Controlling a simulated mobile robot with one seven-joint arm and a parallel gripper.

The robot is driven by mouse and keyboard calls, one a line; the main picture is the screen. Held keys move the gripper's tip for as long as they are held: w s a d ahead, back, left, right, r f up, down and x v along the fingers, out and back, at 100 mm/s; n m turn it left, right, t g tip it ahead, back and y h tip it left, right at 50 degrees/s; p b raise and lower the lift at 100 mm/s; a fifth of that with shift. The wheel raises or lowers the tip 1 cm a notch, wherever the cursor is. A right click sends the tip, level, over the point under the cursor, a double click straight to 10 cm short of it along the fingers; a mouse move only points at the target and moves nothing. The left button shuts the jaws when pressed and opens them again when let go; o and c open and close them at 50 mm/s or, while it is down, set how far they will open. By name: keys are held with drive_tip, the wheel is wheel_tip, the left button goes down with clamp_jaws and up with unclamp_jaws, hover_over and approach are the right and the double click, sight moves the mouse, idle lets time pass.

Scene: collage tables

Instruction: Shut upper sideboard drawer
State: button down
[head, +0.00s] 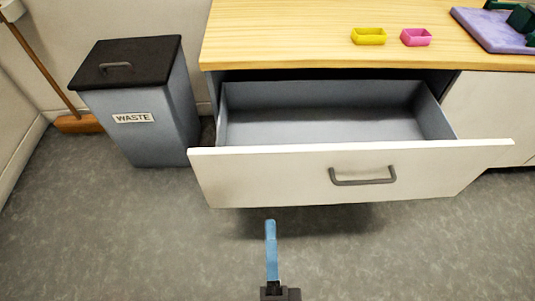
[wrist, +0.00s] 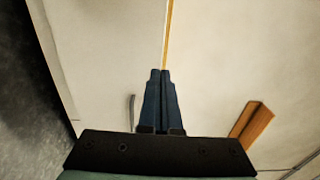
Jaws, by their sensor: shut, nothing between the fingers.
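The upper sideboard drawer (head: 260,175) is pulled well out in the head view. It has a white front with a dark grey bar handle (head: 362,180), and its grey inside is empty. My gripper (head: 270,223) has blue fingers and is in front of the drawer, left of the handle, with a strip of floor showing between them in the picture. In the wrist view my gripper (wrist: 160,72) is shut with nothing between its fingers. Pale surfaces lie beyond it there; I cannot tell which is the drawer front.
The sideboard's wooden top (head: 280,35) carries a yellow tray (head: 369,37), a pink tray (head: 416,38) and a purple board (head: 490,32). A grey waste bin (head: 155,140) with a black lid stands left of the drawer. A broom (head: 78,123) leans behind it. The front floor is clear.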

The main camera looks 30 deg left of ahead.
sight(267, 155)
drive_tip(key=x, duration=1.4)
drive_tip(key=shift+p, duration=0.3)
